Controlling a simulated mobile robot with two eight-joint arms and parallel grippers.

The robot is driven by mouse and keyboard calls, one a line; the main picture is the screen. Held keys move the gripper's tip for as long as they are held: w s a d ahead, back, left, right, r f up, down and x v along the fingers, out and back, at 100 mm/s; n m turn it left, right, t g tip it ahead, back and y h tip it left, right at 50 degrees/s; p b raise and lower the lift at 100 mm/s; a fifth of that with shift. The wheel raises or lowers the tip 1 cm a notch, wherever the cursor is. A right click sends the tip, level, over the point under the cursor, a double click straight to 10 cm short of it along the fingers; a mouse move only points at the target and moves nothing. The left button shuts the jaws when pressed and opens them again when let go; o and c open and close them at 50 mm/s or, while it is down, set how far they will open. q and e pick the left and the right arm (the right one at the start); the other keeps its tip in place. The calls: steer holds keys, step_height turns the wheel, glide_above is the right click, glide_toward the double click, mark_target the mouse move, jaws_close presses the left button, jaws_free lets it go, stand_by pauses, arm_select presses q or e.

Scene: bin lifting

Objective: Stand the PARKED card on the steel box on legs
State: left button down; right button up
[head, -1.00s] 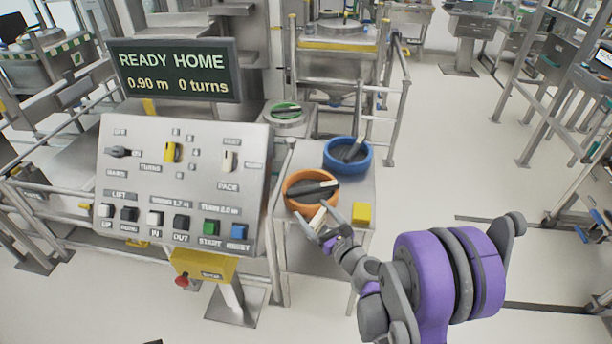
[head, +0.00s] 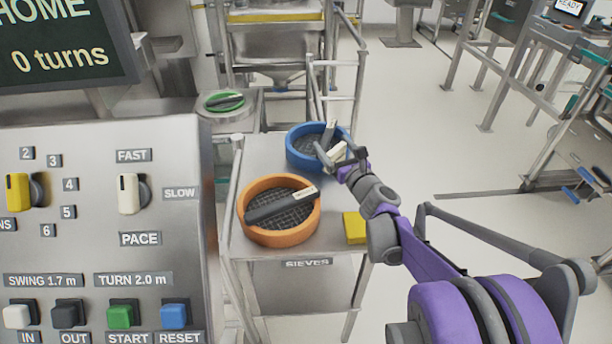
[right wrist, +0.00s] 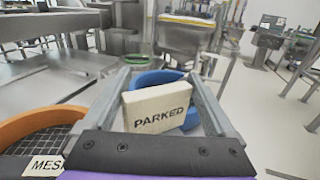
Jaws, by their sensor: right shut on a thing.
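The PARKED card (right wrist: 158,108) is a small cream block with dark lettering, upright between my right gripper's fingers (right wrist: 162,76) in the right wrist view. In the head view my right gripper (head: 342,159) is shut on the card (head: 336,155), in front of the blue sieve's right side. A steel stand on legs, marked SIEVES (head: 265,152), is below and left of the gripper. A steel box-like unit (head: 240,120) with a green-rimmed disc stands behind it. I cannot tell which of them is the named box. My left gripper is out of view.
The stand bears an orange sieve (head: 270,232), a blue sieve (head: 300,158) and a yellow block (head: 355,228). A control panel (head: 100,220) fills the left. Steel rails (head: 360,75) rise behind.

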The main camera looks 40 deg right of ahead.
mark_target(333, 161)
steer(key=f, duration=0.2)
steer(key=f+b, duration=0.1)
steer(key=f, duration=0.1)
steer(key=shift+s+f, duration=0.2)
steer(key=shift+f, duration=0.1)
steer(key=shift+f+b, duration=0.7)
steer(key=shift+f, duration=1.4)
steer(key=shift+f, duration=0.15)
steer(key=o, duration=1.1)
